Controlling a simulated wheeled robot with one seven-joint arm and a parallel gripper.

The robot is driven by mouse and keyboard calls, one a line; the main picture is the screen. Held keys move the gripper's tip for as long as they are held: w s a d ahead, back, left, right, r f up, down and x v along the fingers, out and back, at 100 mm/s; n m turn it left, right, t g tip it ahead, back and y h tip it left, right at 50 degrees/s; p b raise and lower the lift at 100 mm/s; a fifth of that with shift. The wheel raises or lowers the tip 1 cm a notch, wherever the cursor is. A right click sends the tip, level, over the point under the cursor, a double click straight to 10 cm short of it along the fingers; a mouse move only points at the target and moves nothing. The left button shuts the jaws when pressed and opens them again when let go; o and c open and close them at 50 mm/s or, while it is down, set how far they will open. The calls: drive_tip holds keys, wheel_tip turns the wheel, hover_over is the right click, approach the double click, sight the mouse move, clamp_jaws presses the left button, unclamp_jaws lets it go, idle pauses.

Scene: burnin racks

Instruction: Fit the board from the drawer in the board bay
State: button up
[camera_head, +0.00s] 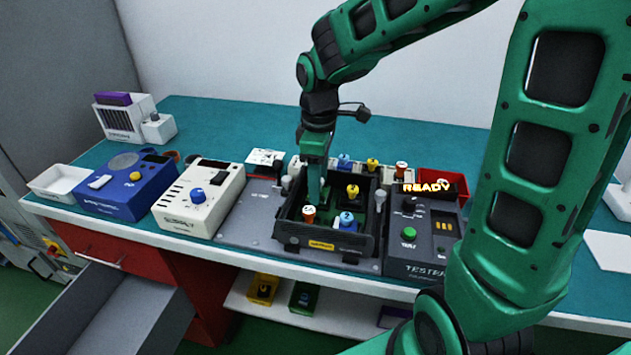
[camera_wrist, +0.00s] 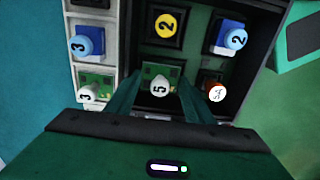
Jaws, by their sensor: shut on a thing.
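My gripper (camera_head: 315,190) reaches down into the dark open-topped housing (camera_head: 287,236) at the middle of the bench. In the wrist view my gripper (camera_wrist: 165,100) is shut on a white knob marked 5 on a green board (camera_wrist: 151,73).
The tester (camera_head: 422,246) reads READY.

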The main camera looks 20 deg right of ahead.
drive_tip(key=shift+s+f, duration=0.15)
drive_tip(key=shift+f, duration=0.45)
idle(1.1)
drive_tip(key=o, duration=1)
drive_tip(key=shift+o, duration=0.7)
drive_tip(key=shift+r, duration=0.65)
drive_tip(key=shift+w+r, duration=0.2)
drive_tip(key=shift+r, duration=0.8)
drive_tip(key=shift+w+r, duration=0.15)
drive_tip(key=shift+r, duration=0.8)
drive_tip(key=shift+d+r, duration=0.1)
drive_tip(key=shift+s, duration=0.1)
drive_tip(key=shift+s+r, duration=0.1)
drive_tip(key=shift+r, duration=1.8)
